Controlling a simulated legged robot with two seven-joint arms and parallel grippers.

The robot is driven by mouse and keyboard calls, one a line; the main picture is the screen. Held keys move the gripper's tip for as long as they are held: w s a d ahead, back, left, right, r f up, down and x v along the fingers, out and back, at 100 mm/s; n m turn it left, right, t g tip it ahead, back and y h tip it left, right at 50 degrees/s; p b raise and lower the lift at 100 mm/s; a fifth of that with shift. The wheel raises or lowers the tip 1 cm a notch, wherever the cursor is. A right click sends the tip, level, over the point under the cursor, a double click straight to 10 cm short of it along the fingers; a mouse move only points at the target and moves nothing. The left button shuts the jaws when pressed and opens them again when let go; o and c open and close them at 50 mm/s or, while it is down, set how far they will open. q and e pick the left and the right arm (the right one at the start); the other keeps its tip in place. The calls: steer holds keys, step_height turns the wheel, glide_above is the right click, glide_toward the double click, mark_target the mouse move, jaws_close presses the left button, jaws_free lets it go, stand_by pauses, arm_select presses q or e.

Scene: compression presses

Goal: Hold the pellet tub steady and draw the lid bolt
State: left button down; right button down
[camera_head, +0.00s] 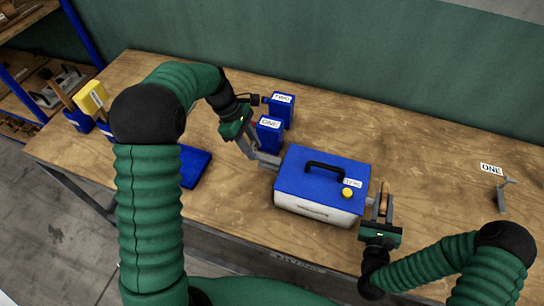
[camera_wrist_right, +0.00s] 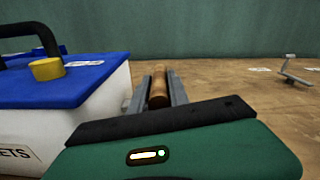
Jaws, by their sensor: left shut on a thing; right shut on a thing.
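The pellet tub (camera_head: 318,213) is a white box with a blue lid (camera_head: 300,178), a black carry handle (camera_head: 325,170) and a yellow knob (camera_head: 347,193). It stands on the workbench, and its lid also shows in the right wrist view (camera_wrist_right: 95,85). My left gripper (camera_head: 268,160) is shut at the tub's left end; the exact part it grips is hard to make out. My right gripper (camera_head: 383,203) is shut on a brown cylindrical bolt handle at the tub's right end. The handle (camera_wrist_right: 159,88) lies between the fingers in the right wrist view.
Two blue containers (camera_head: 270,133) stand behind my left gripper. A blue tray (camera_head: 194,166) lies to the left. A grey bracket (camera_head: 502,192) and a "ONE" label (camera_head: 491,169) are at the right. The bench (camera_head: 430,160) is clear between the tub and the bracket.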

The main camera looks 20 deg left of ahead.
arm_select(q)
steer(key=shift+a, duration=0.45)
arm_select(e)
steer(key=shift+d, duration=0.1)
arm_select(q)
steer(key=c, duration=0.9)
jaws_free()
steer(key=shift+d, duration=0.1)
arm_select(e)
steer(key=c, duration=1.2)
jaws_free()
arm_select(q)
steer(key=v, duration=1.2)
arm_select(e)
steer(key=shift+o, duration=0.2)
